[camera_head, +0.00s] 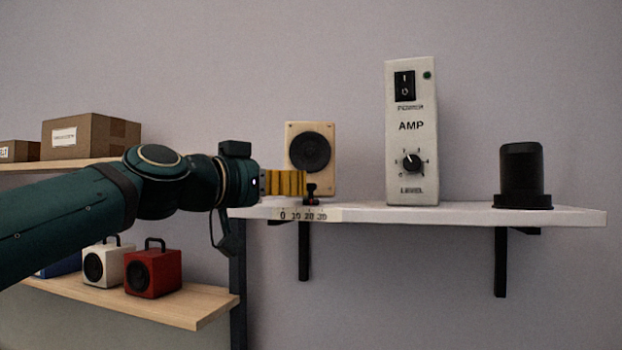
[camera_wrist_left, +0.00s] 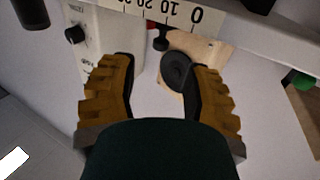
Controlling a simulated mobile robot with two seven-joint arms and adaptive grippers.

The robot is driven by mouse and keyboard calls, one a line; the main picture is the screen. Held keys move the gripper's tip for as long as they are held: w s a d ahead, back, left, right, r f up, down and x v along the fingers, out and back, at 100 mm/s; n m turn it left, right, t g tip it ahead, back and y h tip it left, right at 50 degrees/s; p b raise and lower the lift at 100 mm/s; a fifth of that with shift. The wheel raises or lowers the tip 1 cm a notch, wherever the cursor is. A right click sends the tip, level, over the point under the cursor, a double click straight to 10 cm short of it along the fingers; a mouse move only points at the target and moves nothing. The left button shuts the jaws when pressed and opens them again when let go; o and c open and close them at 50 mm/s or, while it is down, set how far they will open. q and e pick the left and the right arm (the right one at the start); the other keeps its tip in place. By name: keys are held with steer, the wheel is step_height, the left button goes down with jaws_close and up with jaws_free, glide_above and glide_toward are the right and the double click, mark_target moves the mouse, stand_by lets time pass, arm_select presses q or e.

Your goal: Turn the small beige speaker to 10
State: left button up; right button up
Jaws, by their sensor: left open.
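The small beige speaker (camera_head: 296,155) with a dark round cone stands on the left part of the white shelf, its face toward the head camera. It also shows in the left wrist view (camera_wrist_left: 211,48), partly behind a finger. A small red and black piece (camera_head: 311,191) is in front of it, above a scale strip (camera_head: 331,214) marked 0, 10, 20, 30. The piece also shows in the left wrist view (camera_wrist_left: 159,42); its exact reading cannot be told. My left gripper (camera_head: 303,183) is open, its yellow-brown fingers in front of the speaker's lower part. The fingers (camera_wrist_left: 156,72) appear empty.
A white AMP box (camera_head: 410,150) with a switch and knob stands right of the speaker. A black cylinder (camera_head: 521,172) is further right. Lower left, a wooden shelf (camera_head: 200,310) holds white (camera_head: 103,264) and red (camera_head: 153,271) speakers. Cardboard boxes (camera_head: 90,137) sit above.

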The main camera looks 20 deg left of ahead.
mark_target(311, 184)
arm_select(q)
steer(key=p+x, duration=0.2)
steer(key=x, duration=0.4)
steer(key=shift+w+d, duration=0.15)
steer(key=shift+w, duration=0.2)
jaws_close()
